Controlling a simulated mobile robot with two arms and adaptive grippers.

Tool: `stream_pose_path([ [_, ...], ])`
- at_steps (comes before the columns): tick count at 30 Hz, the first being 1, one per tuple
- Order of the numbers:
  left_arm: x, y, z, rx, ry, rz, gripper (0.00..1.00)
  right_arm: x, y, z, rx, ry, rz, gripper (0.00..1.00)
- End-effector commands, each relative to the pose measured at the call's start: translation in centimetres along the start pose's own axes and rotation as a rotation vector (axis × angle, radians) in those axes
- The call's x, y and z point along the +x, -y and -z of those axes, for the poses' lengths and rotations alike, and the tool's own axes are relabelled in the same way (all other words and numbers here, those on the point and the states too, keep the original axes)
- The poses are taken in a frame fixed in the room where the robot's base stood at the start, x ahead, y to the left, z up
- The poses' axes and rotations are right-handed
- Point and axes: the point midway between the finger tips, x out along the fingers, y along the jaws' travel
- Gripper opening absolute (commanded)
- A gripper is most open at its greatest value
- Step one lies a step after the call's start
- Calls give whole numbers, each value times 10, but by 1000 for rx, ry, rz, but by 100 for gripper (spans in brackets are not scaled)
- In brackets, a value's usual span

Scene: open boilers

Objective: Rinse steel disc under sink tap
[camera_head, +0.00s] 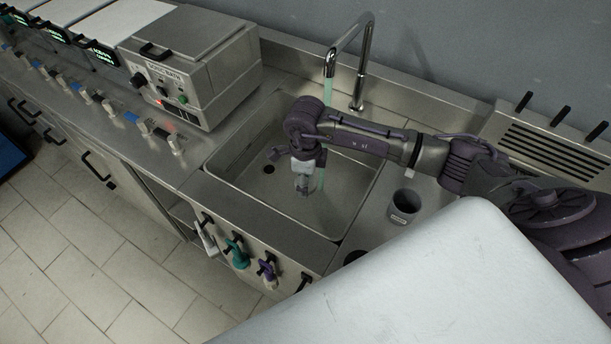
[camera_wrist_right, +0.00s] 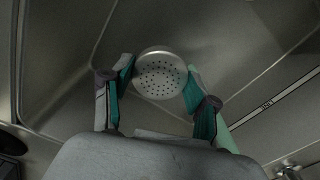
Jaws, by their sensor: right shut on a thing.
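The steel disc (camera_wrist_right: 160,74) is a round, perforated plate in the right wrist view, held between the two fingertips. My right gripper (camera_head: 303,188) points down into the sink (camera_head: 232,172) and is shut on the disc; it also shows in the right wrist view (camera_wrist_right: 158,80). In the head view the disc is too small to make out clearly. The tap (camera_head: 364,62) arches over the sink, and a pale green water stream (camera_head: 328,90) falls from its spout, passing behind my arm and close beside the gripper. My left gripper is not in view.
A grey cup (camera_head: 403,207) stands on the counter right of the sink. Coloured tools (camera_head: 237,252) hang on the front panel. A vented panel (camera_head: 555,150) is at the right. The sink walls surround my gripper.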

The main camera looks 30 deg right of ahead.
Motion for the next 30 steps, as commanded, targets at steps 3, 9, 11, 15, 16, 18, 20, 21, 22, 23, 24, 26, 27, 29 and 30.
stream_pose_path([
  [3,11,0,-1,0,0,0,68,16,0,0,0,0,-1,19],
  [9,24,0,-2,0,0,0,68,35,0,0,0,1,0,19],
  [11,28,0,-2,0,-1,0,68,42,0,0,0,1,0,19],
  [15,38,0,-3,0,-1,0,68,56,0,0,0,0,-1,19],
  [16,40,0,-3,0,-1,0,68,59,0,0,0,0,-1,19],
  [18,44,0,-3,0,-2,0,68,60,8,2,1,0,3,19],
  [20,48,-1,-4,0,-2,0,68,61,14,4,1,0,4,19],
  [21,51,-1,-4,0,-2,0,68,62,17,6,2,0,3,19],
  [22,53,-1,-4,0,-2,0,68,63,20,6,2,0,2,19],
  [23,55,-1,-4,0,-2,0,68,64,22,8,1,0,2,19],
  [24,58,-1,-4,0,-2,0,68,65,26,9,1,0,3,19],
  [26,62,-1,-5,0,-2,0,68,67,32,11,2,0,3,19],
  [27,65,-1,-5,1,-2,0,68,68,35,12,2,0,2,19],
  [29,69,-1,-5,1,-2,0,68,70,41,14,1,0,2,19],
  [30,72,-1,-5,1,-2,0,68,71,44,15,2,0,2,19],
])
